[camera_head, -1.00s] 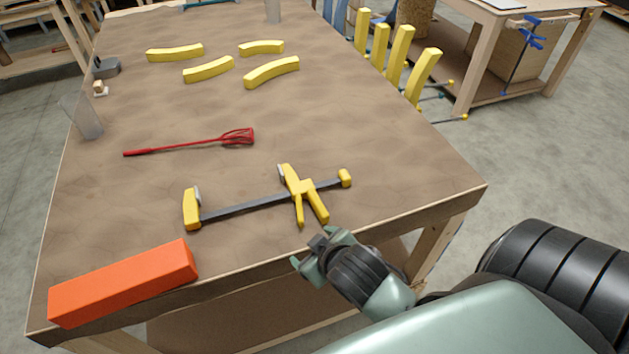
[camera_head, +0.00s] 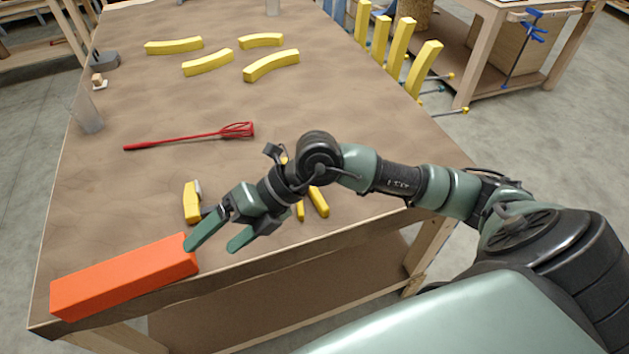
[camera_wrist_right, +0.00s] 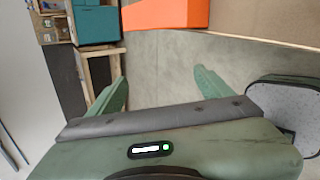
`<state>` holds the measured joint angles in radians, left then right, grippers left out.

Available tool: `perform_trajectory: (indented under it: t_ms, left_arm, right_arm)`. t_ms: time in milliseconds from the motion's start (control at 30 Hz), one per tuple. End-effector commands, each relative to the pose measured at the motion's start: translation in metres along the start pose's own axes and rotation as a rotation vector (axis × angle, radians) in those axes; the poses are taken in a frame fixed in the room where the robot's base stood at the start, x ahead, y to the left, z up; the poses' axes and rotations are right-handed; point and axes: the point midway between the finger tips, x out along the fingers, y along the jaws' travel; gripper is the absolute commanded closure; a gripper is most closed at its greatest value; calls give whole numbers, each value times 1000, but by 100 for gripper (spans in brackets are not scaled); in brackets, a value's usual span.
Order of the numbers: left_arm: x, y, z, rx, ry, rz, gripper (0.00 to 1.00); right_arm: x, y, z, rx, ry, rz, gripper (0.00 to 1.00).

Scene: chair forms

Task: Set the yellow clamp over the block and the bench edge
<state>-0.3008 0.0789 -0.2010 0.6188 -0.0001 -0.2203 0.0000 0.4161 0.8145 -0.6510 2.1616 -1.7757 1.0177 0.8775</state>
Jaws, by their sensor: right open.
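The yellow clamp (camera_head: 191,202) lies flat on the bench (camera_head: 330,217) in the head view. My right arm hides most of its bar and part of its handle. The orange block (camera_head: 125,277) lies along the bench's front edge at the left; its end also shows at the top of the right wrist view (camera_wrist_right: 165,14). My right gripper (camera_head: 214,243) is open and empty, above the bench near the block's right end. Its two fingers stand apart in the right wrist view (camera_wrist_right: 160,90). My left gripper is not in view.
A red whisk-like tool (camera_head: 190,143) lies behind the clamp. Several yellow curved pieces (camera_head: 271,66) lie farther back, and yellow upright pieces (camera_head: 423,65) stand along the right side. A clear upright object (camera_head: 88,115) stands at the left edge.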

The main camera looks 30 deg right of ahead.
Motion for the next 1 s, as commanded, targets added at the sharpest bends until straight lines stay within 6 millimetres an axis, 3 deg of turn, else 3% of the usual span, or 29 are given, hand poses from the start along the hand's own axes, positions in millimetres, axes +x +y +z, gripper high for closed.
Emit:
perform_trajectory:
  t_ms: [33,100,200,300,467,600,867,1000]
  left_arm:
    - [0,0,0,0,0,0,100]
    - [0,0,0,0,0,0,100]
    - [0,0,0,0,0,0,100]
    - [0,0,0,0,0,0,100]
    - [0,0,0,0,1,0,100]
    - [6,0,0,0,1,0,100]
    - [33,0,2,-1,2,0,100]
    - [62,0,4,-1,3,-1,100]
  right_arm:
    - [-12,-35,11,-19,-8,-161,20]
    - [-34,-80,24,-17,-24,-371,20]
    - [-73,-128,42,7,-67,-618,20]
    - [-109,-158,55,39,-111,-794,20]
    - [-141,-179,64,74,-155,-935,20]
    - [-141,-189,65,81,-160,-956,20]
    - [-113,-227,68,81,-158,-952,20]
    - [-97,-248,70,79,-160,-950,20]
